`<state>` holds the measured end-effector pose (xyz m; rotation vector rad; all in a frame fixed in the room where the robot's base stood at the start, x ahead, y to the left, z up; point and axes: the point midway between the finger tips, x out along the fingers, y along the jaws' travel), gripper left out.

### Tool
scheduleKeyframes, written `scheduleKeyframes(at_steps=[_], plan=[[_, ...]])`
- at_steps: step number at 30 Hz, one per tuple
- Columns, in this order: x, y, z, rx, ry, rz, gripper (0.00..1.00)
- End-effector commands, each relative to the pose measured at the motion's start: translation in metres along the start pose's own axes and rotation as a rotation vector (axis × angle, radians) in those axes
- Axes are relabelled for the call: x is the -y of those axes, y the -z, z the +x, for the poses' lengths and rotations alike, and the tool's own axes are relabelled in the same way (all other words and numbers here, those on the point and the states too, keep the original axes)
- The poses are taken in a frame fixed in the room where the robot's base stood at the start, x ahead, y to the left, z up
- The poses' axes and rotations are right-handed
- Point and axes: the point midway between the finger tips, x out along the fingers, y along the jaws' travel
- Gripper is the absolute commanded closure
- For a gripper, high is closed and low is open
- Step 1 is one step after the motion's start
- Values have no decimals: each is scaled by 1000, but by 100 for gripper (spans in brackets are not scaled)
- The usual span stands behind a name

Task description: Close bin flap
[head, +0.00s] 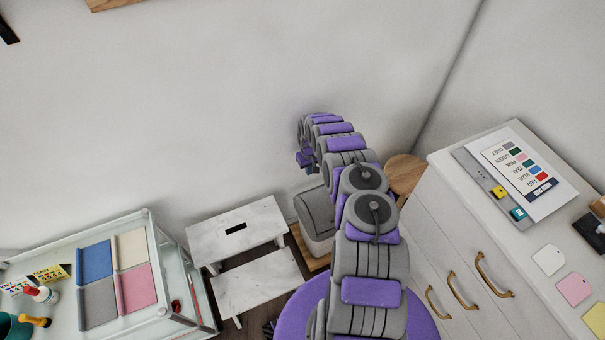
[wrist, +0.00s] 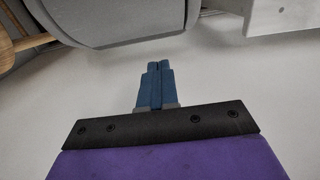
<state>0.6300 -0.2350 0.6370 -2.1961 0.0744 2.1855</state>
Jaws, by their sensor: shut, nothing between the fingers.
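In the wrist view, a large grey rounded part (wrist: 110,22), apparently the bin's top, crosses the upper left. My gripper (wrist: 158,66) is shut and empty, with its blue fingertips a little below that grey part in the picture and apart from it. In the head view, my gripper (head: 308,168) is small and partly hidden, above the bin in the picture.
A white step stool (head: 237,236) stands left of the bin, and a round wooden stool (head: 405,172) stands right of it. A white drawer cabinet (head: 437,225) is at the right. A pale cart (head: 150,240) with fabric is at the left.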

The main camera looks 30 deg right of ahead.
Motion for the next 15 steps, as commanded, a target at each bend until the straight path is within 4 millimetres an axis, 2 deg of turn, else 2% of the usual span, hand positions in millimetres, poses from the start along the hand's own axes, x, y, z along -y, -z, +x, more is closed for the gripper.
scheduleKeyframes(at_steps=[1,6,15], plan=[[-1,0,11,-1,2,2,100],[2,-1,37,0,-1,-1,100],[5,0,67,-2,-7,-2,100]])
